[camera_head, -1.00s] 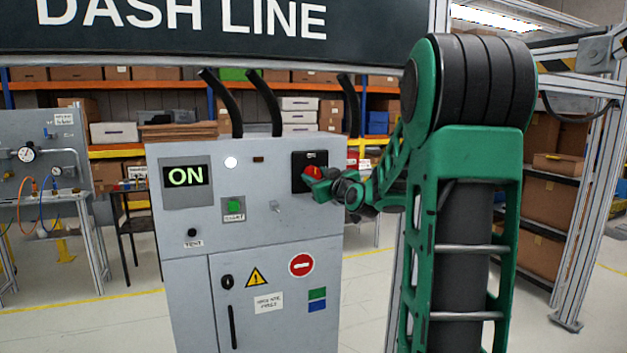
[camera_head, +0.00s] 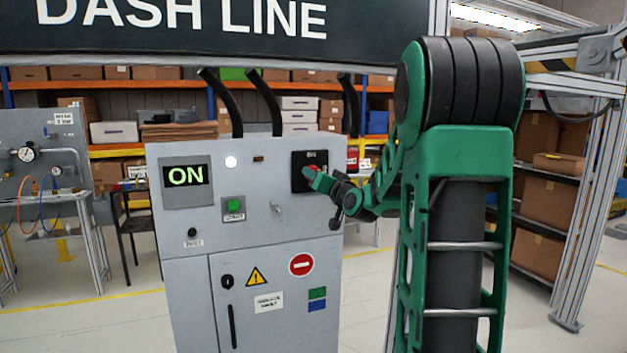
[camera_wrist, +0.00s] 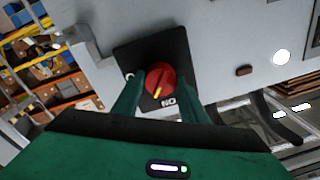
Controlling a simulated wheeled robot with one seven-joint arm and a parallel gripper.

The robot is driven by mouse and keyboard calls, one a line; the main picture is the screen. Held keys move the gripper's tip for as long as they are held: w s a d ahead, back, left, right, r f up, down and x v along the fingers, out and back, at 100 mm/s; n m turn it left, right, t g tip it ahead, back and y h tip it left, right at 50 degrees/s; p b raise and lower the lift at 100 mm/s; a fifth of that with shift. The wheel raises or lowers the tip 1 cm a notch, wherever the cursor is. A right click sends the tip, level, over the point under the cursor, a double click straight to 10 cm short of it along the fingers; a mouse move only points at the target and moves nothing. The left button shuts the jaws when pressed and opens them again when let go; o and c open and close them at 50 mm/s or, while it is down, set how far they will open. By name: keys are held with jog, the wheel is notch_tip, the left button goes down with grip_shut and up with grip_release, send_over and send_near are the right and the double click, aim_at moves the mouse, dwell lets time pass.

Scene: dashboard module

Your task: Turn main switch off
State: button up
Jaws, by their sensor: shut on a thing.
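The main switch is a red rotary knob (camera_wrist: 161,79) on a black square plate (camera_head: 300,180) at the upper right of the grey cabinet. In the wrist view the knob has a yellow pointer mark, and the lettering NO shows by the plate's edge near it. My gripper (camera_head: 314,174) is at the plate, its green fingers on either side of the knob in the wrist view, shut on it. The fingers partly hide the knob in the head view. The display (camera_head: 186,175) on the cabinet reads ON in green.
The cabinet front (camera_head: 275,270) also carries a lit white lamp (camera_head: 231,162), a green start button (camera_head: 234,205), a small toggle (camera_head: 276,207) and a black button (camera_head: 192,232). Black cables (camera_head: 264,100) rise from its top. A metal frame post (camera_head: 590,220) stands at the right.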

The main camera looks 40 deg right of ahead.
jog(key=shift+a+f+m+h, duration=0.15)
jog(key=shift+m+h, duration=0.1)
jog(key=shift+m, duration=2.35)
jog(key=shift+a+f+m+h, duration=0.1)
jog(key=shift+m+h, duration=0.15)
jog(key=shift+m, duration=2.35)
jog(key=shift+o, duration=0.2)
jog(key=shift+d, duration=0.1)
jog(key=o, duration=1)
jog(key=shift+r, duration=0.1)
jog(key=v, duration=1)
jog(key=shift+s, duration=0.25)
